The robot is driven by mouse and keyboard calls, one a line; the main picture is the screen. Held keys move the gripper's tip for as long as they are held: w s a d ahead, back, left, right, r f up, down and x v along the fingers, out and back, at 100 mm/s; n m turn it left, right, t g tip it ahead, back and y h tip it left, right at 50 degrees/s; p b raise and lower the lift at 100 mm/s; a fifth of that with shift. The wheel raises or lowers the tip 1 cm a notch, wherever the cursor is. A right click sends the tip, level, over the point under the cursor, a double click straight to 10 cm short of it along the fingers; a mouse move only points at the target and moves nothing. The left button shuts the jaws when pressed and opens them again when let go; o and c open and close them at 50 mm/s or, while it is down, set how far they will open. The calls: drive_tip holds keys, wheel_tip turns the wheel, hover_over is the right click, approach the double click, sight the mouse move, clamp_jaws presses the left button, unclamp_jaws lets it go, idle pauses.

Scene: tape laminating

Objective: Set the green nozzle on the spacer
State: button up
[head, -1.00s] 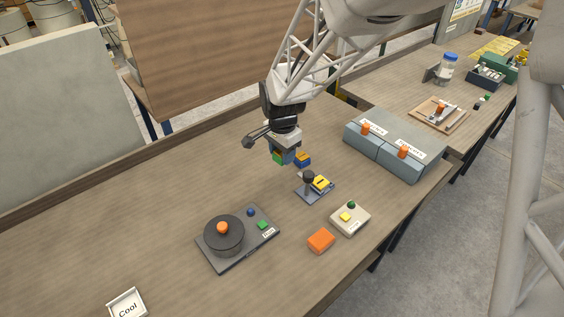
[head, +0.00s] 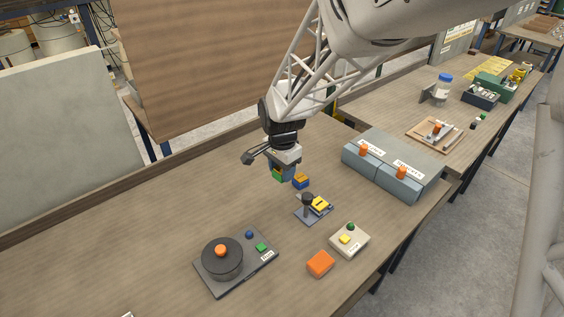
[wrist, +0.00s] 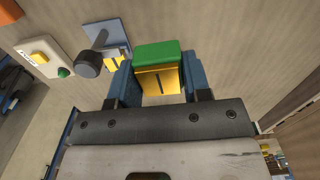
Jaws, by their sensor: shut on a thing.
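My gripper (head: 285,172) is shut on the green nozzle (wrist: 158,68), a block with a green top and a brass-yellow body with a dark slot. Its green part also shows between the blue fingers in the head view (head: 277,175). They are above the table. I cannot tell which part is the spacer.
A dark dial unit (head: 222,259) stands front left. A beige button box (head: 350,240) and an orange block (head: 320,263) lie front right. Two grey-blue boxes with orange knobs (head: 392,165) stand at the right. The table's left side is clear.

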approach(319, 203)
drive_tip(key=shift+s, duration=0.1)
idle(0.5)
drive_tip(key=shift+f, duration=0.2)
drive_tip(key=shift+f, duration=2.5)
drive_tip(key=shift+f, duration=0.8)
idle(0.5)
drive_tip(key=o, duration=1.1)
drive_tip(key=shift+c, duration=0.2)
